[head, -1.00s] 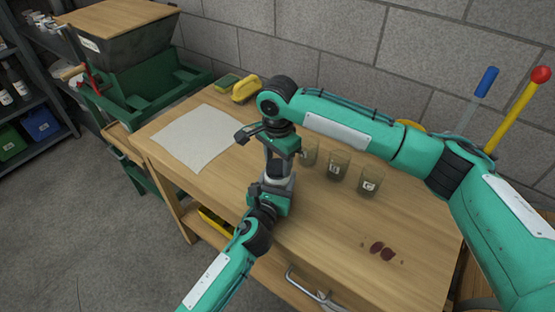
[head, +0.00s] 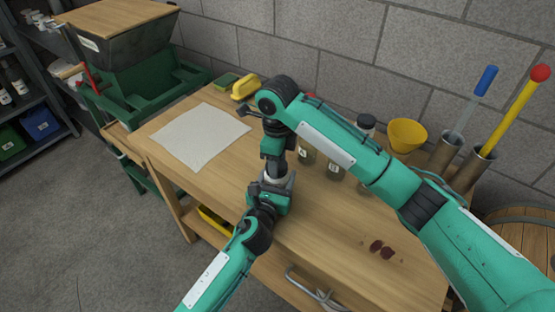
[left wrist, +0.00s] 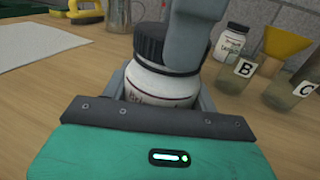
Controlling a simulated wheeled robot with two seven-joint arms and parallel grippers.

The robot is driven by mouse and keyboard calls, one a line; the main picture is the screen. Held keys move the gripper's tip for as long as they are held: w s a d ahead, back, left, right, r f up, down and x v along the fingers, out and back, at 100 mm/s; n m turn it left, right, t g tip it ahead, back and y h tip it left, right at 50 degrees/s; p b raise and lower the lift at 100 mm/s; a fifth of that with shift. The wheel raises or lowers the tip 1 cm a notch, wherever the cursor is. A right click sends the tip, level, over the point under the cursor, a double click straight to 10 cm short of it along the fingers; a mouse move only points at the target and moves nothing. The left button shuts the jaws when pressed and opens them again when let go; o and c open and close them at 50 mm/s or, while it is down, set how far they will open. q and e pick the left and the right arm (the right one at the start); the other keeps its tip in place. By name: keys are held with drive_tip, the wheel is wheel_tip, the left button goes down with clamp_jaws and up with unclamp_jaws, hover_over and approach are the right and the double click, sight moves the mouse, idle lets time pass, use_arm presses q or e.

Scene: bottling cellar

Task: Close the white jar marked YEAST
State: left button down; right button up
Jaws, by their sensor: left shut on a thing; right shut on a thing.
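A white jar (left wrist: 158,88) with a black lid (left wrist: 150,42) stands upright between the fingers of my left gripper (head: 272,186) at the middle of the bench. Its label is partly hidden, so I cannot read the whole name. My left gripper is shut around the jar's body. My right gripper (head: 277,160) comes down from above and is shut on the black lid; its grey finger hides part of the lid in the left wrist view. The lid sits at the jar's mouth, but I cannot tell how tightly. In the head view the grippers mostly hide the jar.
Glass beakers marked A (head: 307,154), B (head: 335,170) and C (left wrist: 297,92) stand to the right. Behind them are another black-lidded white jar (left wrist: 230,44) and a yellow funnel (head: 407,134). Paper (head: 197,135) lies at left. Dark red spots (head: 381,247) mark the front right.

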drive_tip(key=o, duration=0.9)
drive_tip(key=shift+r, duration=2.25)
drive_tip(key=shift+c, duration=0.2)
